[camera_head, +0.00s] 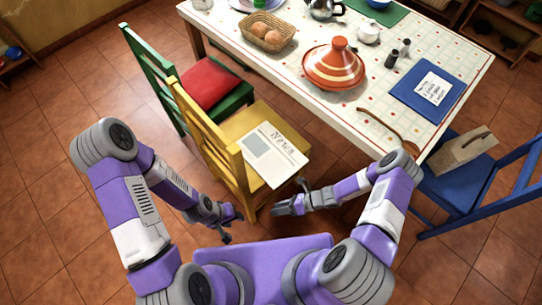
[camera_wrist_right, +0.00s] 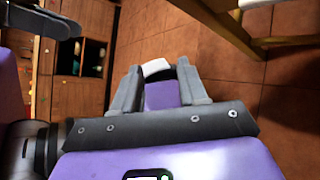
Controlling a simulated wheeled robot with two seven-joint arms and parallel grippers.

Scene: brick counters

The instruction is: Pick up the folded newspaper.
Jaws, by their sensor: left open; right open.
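The folded newspaper (camera_head: 272,155) is white with a grey block and the printed word "News". It lies flat on the seat of the yellow chair (camera_head: 238,128), in the head view. My left gripper (camera_head: 230,225) is open and empty, low in front of the chair and left of its near leg. My right gripper (camera_head: 289,206) is open and empty, below and just right of the chair's near corner. In the right wrist view my right gripper (camera_wrist_right: 157,82) shows two spread fingers with floor and part of my purple body beyond. The newspaper is not clear in that view.
A green chair (camera_head: 153,70) with a red cushion stands left. A blue chair (camera_head: 460,190) holding a bag (camera_head: 465,150) stands right.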

